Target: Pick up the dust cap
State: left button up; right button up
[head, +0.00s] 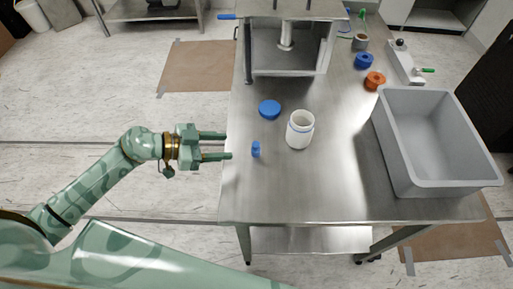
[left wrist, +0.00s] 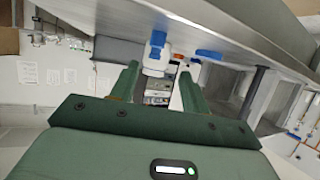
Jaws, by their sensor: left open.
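Two blue pieces on the steel table could be the dust cap, and I cannot tell which. One is a flat round blue cap (head: 269,109); the other is a small upright blue piece (head: 256,149) near the left edge. In the left wrist view, the round cap (left wrist: 208,54) is right of the small blue piece (left wrist: 158,38). My left gripper (head: 228,146) is open and empty, its fingertips at the table's left edge, just left of the small piece. It also shows in the left wrist view (left wrist: 160,88). My right gripper is not in view.
A white jar (head: 299,130) stands right of the blue pieces. A steel frame (head: 288,50) is behind them. A grey bin (head: 432,185) fills the table's right side, with blue (head: 364,61) and orange (head: 375,80) rings behind it. The table's front (head: 310,195) is clear.

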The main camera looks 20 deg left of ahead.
aim_at(256, 147)
pick_arm(q)
jog(key=x, duration=0.5)
jog(key=shift+b, duration=0.4)
jog(key=shift+w+d+f, duration=0.2)
jog(key=shift+w+d, duration=0.05)
jog(key=shift+d, duration=0.25)
jog(key=b+x, duration=0.1)
jog(key=x, duration=0.3)
jog(key=shift+s+d+r+b, duration=0.1)
jog(key=shift+s+b, duration=0.1)
jog(key=shift+b, duration=0.2)
jog(key=shift+w+d, duration=0.15)
jog(key=shift+d, duration=0.1)
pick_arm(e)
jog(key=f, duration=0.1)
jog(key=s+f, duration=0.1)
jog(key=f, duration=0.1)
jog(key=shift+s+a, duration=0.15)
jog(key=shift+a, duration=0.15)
pick_arm(q)
jog(key=c, duration=1)
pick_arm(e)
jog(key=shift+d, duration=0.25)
